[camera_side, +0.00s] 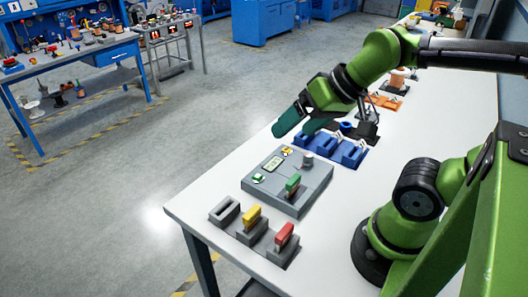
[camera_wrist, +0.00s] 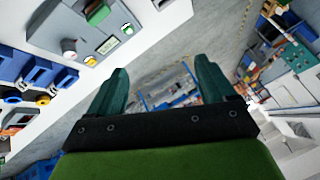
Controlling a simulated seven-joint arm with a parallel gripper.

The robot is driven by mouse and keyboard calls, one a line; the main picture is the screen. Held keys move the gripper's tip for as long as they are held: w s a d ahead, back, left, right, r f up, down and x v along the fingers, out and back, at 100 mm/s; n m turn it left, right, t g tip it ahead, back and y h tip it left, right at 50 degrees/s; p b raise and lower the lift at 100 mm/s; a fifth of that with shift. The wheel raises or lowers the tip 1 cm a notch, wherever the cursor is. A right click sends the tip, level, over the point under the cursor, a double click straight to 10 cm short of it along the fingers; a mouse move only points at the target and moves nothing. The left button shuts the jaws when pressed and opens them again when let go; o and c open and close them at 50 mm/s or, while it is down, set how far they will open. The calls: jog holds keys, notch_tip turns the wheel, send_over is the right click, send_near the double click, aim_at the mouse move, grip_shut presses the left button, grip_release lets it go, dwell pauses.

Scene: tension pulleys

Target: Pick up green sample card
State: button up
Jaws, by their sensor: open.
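The green sample card (camera_side: 293,183) stands upright in a slot of the grey device (camera_side: 262,187) on the white table. In the wrist view, a green piece that looks like this card (camera_wrist: 97,12) is cut off by the top edge. My gripper (camera_side: 303,124) is open and empty, raised above the table beyond the device, near the blue holders. In the wrist view its teal fingers (camera_wrist: 160,72) are apart with nothing between them. It is clear of the card.
Grey holders near the table's front corner carry a yellow card (camera_side: 251,216) and a red card (camera_side: 284,234); the left holder (camera_side: 225,211) is empty. Blue holders (camera_side: 331,148) stand behind the device. The device has a small screen, a green button and a grey knob (camera_side: 308,160).

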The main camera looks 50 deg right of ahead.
jog(key=n+g+h, duration=0.2)
jog(key=n+g, duration=0.2)
jog(key=g, duration=0.3)
send_near(293, 179)
notch_tip(293, 179, down, 6)
jog(key=shift+w+r, duration=0.2)
jog(key=shift+s+f, duration=0.15)
jog(key=shift+f, duration=2.55)
jog(key=shift+c, duration=0.5)
jog(key=c, duration=1)
